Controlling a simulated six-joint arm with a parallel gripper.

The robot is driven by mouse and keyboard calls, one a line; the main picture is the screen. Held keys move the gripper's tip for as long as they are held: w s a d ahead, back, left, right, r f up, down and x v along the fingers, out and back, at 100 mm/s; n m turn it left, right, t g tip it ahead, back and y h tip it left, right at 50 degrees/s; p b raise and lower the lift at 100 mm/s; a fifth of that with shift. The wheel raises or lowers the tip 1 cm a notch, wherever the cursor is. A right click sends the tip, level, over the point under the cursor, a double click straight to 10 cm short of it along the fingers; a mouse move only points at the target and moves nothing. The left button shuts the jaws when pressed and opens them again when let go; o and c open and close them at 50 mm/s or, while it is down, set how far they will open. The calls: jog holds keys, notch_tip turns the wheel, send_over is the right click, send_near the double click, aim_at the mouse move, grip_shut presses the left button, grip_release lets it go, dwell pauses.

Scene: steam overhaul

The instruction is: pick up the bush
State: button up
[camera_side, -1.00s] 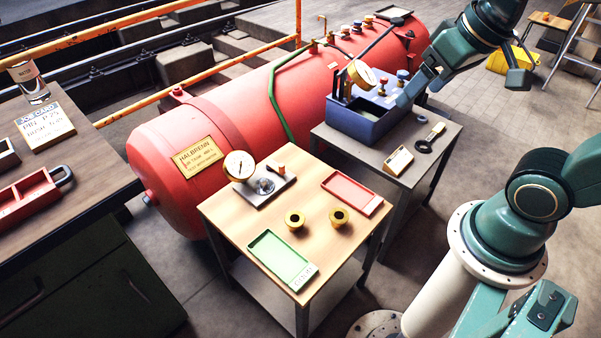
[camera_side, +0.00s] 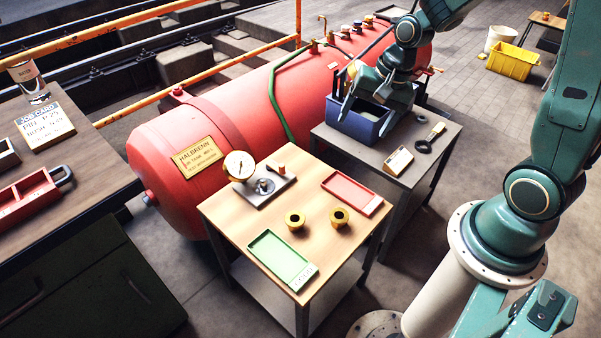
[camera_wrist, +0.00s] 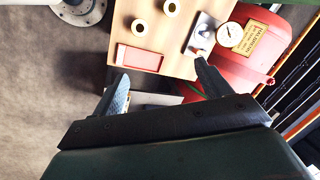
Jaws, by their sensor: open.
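Two brass bushes stand on the wooden table: a left bush (camera_side: 295,221) and a right bush (camera_side: 340,217). Both also show near the top of the wrist view, one at the upper right (camera_wrist: 171,8) and one below it to the left (camera_wrist: 138,26). My gripper (camera_side: 362,98) is over the blue bin on the grey side table, away from both bushes. In the wrist view my gripper (camera_wrist: 160,82) has its two fingers wide apart with nothing between them.
The table holds a green tray (camera_side: 279,259), a red tray (camera_side: 352,194) and a plate with a gauge (camera_side: 240,166). The blue bin (camera_side: 360,127) stands on the grey side table. A large red boiler (camera_side: 230,120) lies behind. Bare wood surrounds the bushes.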

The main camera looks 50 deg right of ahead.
jog(key=d+f+m+y, duration=0.2)
jog(key=f+m, duration=0.9)
jog(key=f, duration=1.1)
jog(key=shift+d+m+g+y, duration=0.3)
jog(key=shift+d+m+g, duration=0.1)
jog(key=shift+d, duration=0.15)
jog(key=shift+s+f, duration=0.1)
send_near(333, 225)
jog(key=shift+w+d+f, duration=0.1)
jog(key=shift+w+f, duration=0.15)
jog(key=shift+f, duration=0.75)
jog(key=shift+x, duration=2.55)
jog(key=shift+d, duration=0.1)
